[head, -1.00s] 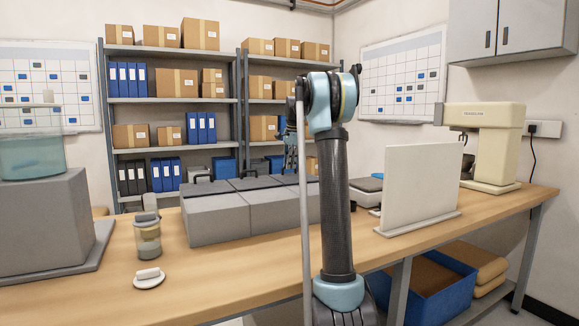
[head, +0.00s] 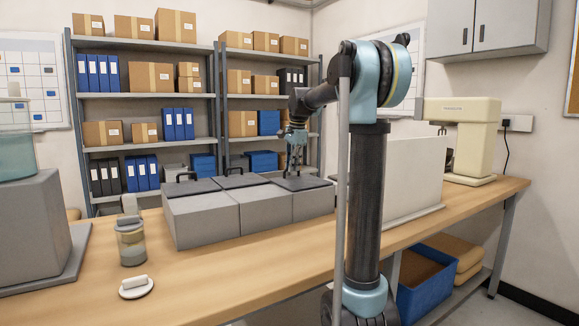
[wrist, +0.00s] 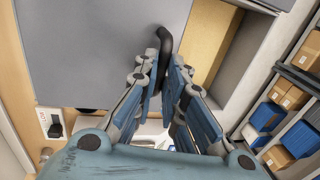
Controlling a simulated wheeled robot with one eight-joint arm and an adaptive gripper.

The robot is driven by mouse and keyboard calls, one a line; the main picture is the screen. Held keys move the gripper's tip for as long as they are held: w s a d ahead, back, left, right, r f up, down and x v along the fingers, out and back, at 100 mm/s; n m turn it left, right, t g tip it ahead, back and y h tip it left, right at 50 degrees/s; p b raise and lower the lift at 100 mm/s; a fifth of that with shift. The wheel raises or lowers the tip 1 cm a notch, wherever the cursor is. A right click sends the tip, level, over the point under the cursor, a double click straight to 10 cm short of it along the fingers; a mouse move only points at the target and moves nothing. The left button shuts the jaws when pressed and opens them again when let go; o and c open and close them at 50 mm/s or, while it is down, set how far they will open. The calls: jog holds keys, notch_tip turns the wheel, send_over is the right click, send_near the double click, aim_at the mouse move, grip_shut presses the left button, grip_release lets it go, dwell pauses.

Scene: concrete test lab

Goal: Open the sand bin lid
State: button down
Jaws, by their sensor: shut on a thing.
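A row of grey bins with dark flat lids stands on the bench. My gripper (head: 294,168) is over the lid (head: 303,184) of the right-hand bin (head: 313,204). In the wrist view my gripper (wrist: 169,72) has its fingers around a black bar handle (wrist: 165,40) on the grey lid (wrist: 95,45) and is shut on it. The left bin (head: 203,219) and middle bin (head: 266,209) have lids down, with handles showing. No label shows which bin holds sand.
A jar (head: 131,243) and a small white-handled disc (head: 136,287) are at the bench front left. A white upright panel (head: 412,180) and a cream machine (head: 462,130) stand to the right. Loaded shelves (head: 145,97) are behind the bench.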

aim_at(296, 179)
jog(key=shift+s+d, duration=0.1)
jog(key=shift+d, duration=0.05)
jog(key=c, duration=1.7)
grip_release()
jog(key=shift+o, duration=0.2)
jog(key=shift+s+r, duration=0.1)
notch_tip(296, 179, up, 12)
jog(key=s+d, duration=0.1)
jog(key=s, duration=0.1)
jog(key=shift+f, duration=0.25)
